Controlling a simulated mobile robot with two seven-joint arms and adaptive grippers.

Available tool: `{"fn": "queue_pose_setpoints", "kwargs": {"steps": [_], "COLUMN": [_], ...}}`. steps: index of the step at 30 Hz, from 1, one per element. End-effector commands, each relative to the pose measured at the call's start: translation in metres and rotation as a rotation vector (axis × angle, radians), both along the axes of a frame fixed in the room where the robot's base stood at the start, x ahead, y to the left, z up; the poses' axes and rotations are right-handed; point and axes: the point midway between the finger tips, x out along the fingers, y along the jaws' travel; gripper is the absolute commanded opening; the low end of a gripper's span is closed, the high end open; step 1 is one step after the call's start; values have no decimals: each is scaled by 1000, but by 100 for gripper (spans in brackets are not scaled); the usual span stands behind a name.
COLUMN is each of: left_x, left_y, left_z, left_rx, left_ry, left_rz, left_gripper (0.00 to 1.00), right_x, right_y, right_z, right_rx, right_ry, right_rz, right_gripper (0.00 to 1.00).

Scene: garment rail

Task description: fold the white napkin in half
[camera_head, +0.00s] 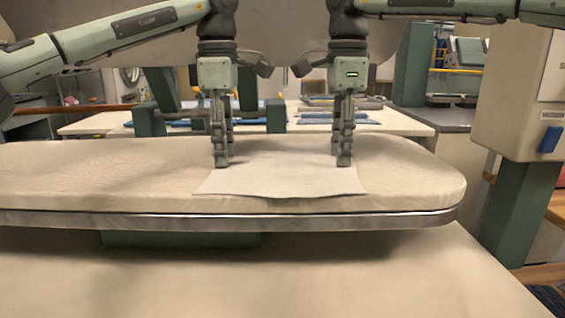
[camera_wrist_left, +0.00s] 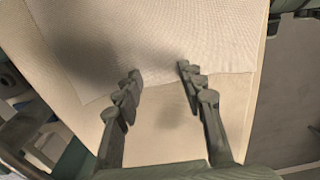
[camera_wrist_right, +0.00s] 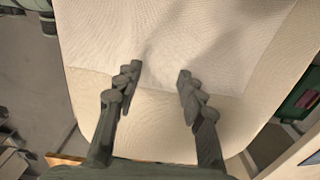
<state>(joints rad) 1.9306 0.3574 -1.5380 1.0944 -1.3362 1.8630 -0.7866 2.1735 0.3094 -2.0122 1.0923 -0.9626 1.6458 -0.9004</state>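The white napkin (camera_head: 285,182) lies spread out on the padded board, its front edge near the board's front rim. It also shows in the left wrist view (camera_wrist_left: 150,40) and the right wrist view (camera_wrist_right: 165,40). My left gripper (camera_head: 222,164) points down over the napkin's left part. In its wrist view the fingers (camera_wrist_left: 159,70) are apart, with the tips at one napkin edge and nothing between them. My right gripper (camera_head: 344,163) points down over the right part. Its fingers (camera_wrist_right: 160,71) are also apart at the napkin's edge. Contact with the cloth cannot be told.
The long padded board (camera_head: 110,170) with a metal rim carries the napkin and is bare to the left and right. A pale table (camera_head: 300,280) lies in front, clear. Behind stands another table with blue cloths (camera_head: 350,117). A machine on a green post (camera_head: 515,215) stands at right.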

Motion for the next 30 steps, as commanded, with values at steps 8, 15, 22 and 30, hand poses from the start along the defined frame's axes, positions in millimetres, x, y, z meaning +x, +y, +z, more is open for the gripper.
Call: {"fn": "queue_pose_setpoints", "kwargs": {"steps": [8, 15, 22, 30], "left_x": [0, 0, 0, 0], "left_y": [0, 0, 0, 0], "left_z": [-5, -4, -4, -5], "left_rx": [0, 0, 0, 0], "left_ry": [1, 1, 1, 1], "left_rz": [0, 0, 0, 0], "left_gripper": [40, 40, 26, 9], "right_x": [0, 0, 0, 0], "right_y": [0, 0, 0, 0], "right_z": [-5, -6, -6, -7], "right_rx": [0, 0, -1, -1], "right_ry": [0, 0, 0, 1], "right_rz": [0, 0, 0, 0], "right_gripper": [40, 40, 26, 9]}}
